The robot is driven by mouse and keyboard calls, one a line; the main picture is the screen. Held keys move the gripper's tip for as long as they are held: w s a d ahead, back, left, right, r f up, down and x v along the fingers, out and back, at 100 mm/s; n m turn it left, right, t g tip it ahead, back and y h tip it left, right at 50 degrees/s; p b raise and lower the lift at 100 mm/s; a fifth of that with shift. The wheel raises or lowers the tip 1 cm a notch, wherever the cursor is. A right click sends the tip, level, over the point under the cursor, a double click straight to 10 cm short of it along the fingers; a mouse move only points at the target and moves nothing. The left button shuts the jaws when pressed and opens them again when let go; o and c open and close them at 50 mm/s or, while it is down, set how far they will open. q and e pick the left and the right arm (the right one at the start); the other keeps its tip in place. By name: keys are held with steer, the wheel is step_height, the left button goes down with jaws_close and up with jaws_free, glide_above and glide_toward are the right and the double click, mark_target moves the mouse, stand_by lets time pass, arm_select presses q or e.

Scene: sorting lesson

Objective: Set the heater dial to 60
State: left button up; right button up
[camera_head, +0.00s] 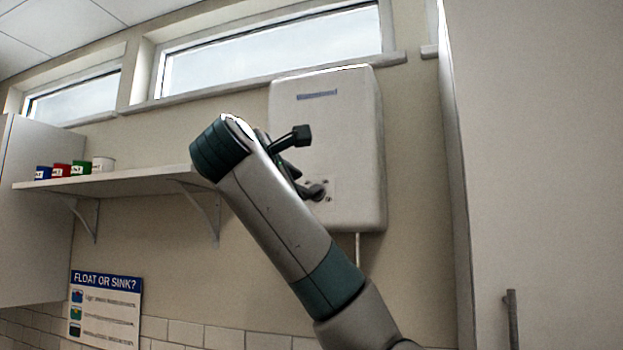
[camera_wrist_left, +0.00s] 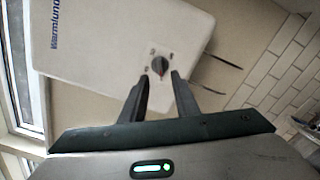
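The white wall heater (camera_head: 345,130) hangs below the window, and its front panel also fills the upper left of the left wrist view (camera_wrist_left: 110,40). Its dark round dial (camera_wrist_left: 159,65) sits low on that panel, with small marks around it too blurred to read. The dial has a reddish pointer mark, but I cannot tell its setting. My left gripper (camera_wrist_left: 160,78) is open, its two dark fingers apart on either side just short of the dial. In the head view the left gripper (camera_head: 306,188) is beside the dial (camera_head: 317,192), partly hidden by my wrist. My right gripper is not in view.
A wall shelf (camera_head: 130,180) with several small coloured pots stands to the left. A "Float or sink?" poster (camera_head: 105,308) hangs below it. A tall pale cabinet (camera_head: 540,150) is close on the right. A cord (camera_head: 358,250) runs down from the heater.

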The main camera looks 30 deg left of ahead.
mark_target(314, 190)
arm_select(q)
steer(key=p+x, duration=0.3)
steer(key=x, duration=0.4)
steer(key=shift+r, duration=0.15)
steer(key=shift+w+a+p, duration=0.1)
steer(key=shift+w+p, duration=0.4)
steer(key=shift+w, duration=0.05)
jaws_close()
